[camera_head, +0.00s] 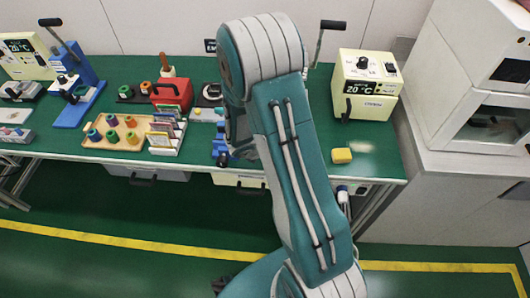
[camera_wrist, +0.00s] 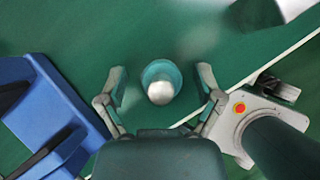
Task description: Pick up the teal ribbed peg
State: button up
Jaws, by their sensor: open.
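In the wrist view, a teal peg (camera_wrist: 161,82) with a pale rounded top stands on the green bench top, seen almost straight from above. My gripper (camera_wrist: 162,74) is open, with one finger on each side of the peg. Gaps show between the peg and both fingers, so nothing is gripped. The height of the fingertips against the peg is hard to tell. Any ribs on the peg are too small to make out. In the head view my arm covers the gripper, and I cannot pick out the peg there.
A blue tool (camera_wrist: 48,115) stands left of my gripper. The bench edge (camera_wrist: 262,72) runs diagonally at the right.

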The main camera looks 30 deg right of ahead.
jog(key=shift+a, duration=0.1)
jog(key=shift+d, duration=0.25)
grip_shut()
jog(key=shift+a, duration=0.1)
